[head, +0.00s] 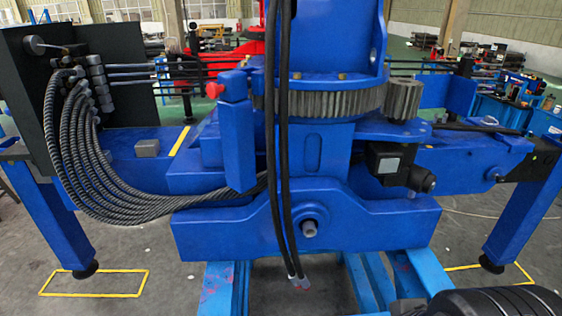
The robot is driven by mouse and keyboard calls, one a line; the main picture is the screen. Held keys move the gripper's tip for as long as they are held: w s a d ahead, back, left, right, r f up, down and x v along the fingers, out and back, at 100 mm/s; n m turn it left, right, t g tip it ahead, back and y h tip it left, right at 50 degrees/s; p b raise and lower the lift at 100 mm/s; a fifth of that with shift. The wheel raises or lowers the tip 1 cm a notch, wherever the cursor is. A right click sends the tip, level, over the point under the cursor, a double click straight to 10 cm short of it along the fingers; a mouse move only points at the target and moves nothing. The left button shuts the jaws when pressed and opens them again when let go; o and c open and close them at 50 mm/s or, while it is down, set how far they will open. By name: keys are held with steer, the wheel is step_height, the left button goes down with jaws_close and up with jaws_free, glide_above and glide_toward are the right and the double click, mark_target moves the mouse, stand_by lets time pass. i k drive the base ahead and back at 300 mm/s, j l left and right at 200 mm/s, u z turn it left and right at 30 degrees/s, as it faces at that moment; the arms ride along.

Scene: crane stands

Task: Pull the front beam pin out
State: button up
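A grey round pin end (309,229) sticks out of a round boss low in the middle of the blue front cross beam (225,232). It looks like the front beam pin, and the rest of it is hidden inside the beam. A smaller round pin or bolt (492,174) shows on the right outrigger beam.
Curved grey hoses (85,180) run from the valve block at left to the crane. A red-knobbed lever (214,90) stands left of the column. Blue outrigger legs (52,215) (520,215) stand at both sides. A black rounded object (495,301) fills the bottom right corner.

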mark_target(500, 180)
steer(key=z, duration=1.35)
steer(key=i+l+u, duration=0.25)
steer(key=u, duration=0.2)
steer(key=i+l+u, duration=0.25)
steer(key=u, duration=0.15)
steer(key=i+l+u, duration=0.2)
steer(key=l+u, duration=0.25)
steer(key=i+l, duration=0.1)
steer(key=l, duration=0.3)
steer(key=i+l, duration=0.15)
steer(key=l, duration=0.3)
steer(key=i+l+u, duration=0.1)
steer(key=l, duration=0.3)
steer(key=i+l, duration=0.15)
steer(key=l, duration=0.25)
steer(key=i+l, duration=0.1)
steer(key=l, duration=0.35)
